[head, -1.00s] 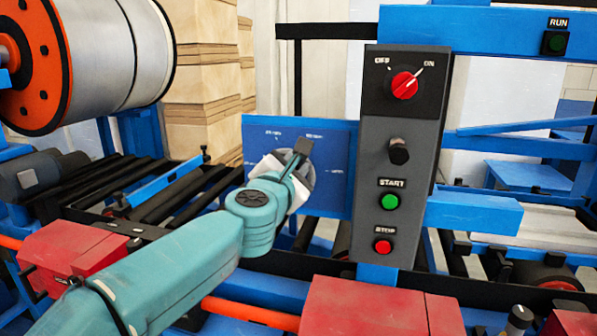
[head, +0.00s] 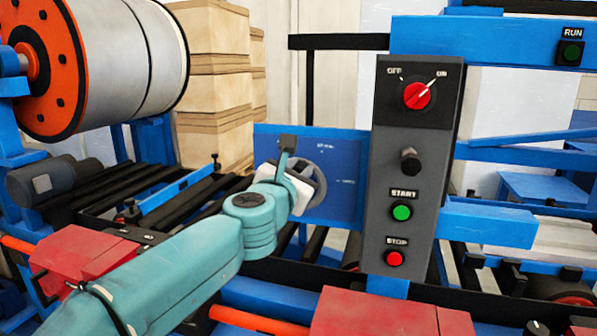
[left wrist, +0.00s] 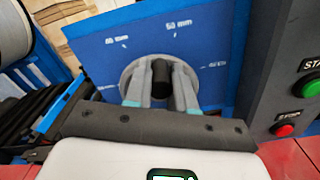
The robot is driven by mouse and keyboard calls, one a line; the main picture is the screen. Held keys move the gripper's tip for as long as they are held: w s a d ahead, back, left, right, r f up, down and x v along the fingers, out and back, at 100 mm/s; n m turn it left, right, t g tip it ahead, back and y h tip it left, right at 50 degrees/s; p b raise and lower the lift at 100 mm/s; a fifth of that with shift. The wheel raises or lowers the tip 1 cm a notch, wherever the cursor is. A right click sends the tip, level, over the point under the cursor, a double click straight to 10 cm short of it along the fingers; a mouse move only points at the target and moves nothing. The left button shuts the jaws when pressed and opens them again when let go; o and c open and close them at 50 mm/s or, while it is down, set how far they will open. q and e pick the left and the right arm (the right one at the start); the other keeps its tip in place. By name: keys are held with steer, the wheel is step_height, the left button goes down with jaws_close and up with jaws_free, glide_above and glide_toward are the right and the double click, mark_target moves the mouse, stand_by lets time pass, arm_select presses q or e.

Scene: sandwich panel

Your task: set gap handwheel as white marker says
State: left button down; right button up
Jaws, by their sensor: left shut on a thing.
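The gap handwheel (head: 318,181) is a grey wheel on a blue panel (head: 345,160), partly hidden behind my left gripper in the head view. In the left wrist view the grey handwheel (left wrist: 133,72) has a black knob (left wrist: 162,71) near its upper part. My left gripper (left wrist: 161,88) is shut on this black knob, one finger on each side. White labels with short ticks stand around the wheel on the blue panel: one reads about 60 mm (left wrist: 116,40), one about 50 mm (left wrist: 179,25), and a third at right (left wrist: 215,66) is hard to read. My right gripper is not in view.
A grey control box (head: 408,165) with a red ON/OFF switch (head: 417,95), a black knob (head: 410,161), a green START button (head: 402,212) and a red STOP button (head: 395,258) stands close right of the panel. Red blocks (head: 85,258) and rollers lie below.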

arm_select(q)
steer(key=shift+r, duration=0.3)
steer(key=c, duration=1.1)
jaws_free()
steer(key=shift+o, duration=0.8)
steer(key=shift+f, duration=0.15)
steer(key=shift+s+a+f+b, duration=0.1)
steer(key=shift+s+b, duration=0.2)
steer(key=b+v, duration=0.3)
steer(key=v, duration=1.2)
steer(key=shift+s, duration=0.3)
